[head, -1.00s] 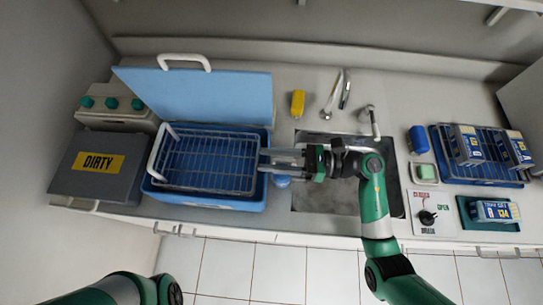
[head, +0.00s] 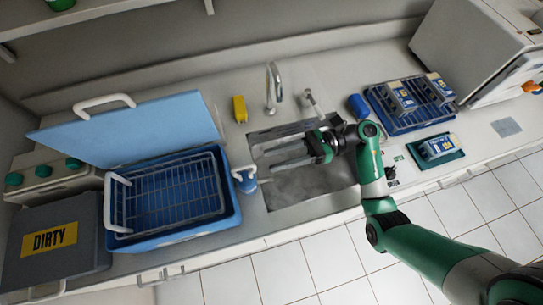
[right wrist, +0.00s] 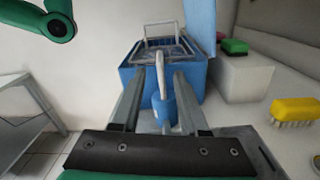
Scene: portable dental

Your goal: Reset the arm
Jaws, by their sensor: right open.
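My right gripper (head: 264,158) is open and empty above the left part of the sink (head: 300,185). It points left toward the blue tub (head: 233,222) with the wire basket (head: 170,195) inside. In the right wrist view, the gripper (right wrist: 160,78) has its fingers spread, and a blue item with a white upright part (right wrist: 163,108) shows between them, apparently beyond them. That blue item (head: 245,180) stands between tub and sink in the head view. My left gripper is not in view.
The tub's blue lid (head: 140,130) stands tilted behind it. A grey box marked DIRTY (head: 55,240) is at far left. A yellow brush (head: 240,109) and the faucet (head: 273,85) are behind the sink. A blue rack (head: 410,112) with cassettes stands right. The counter's front edge is near.

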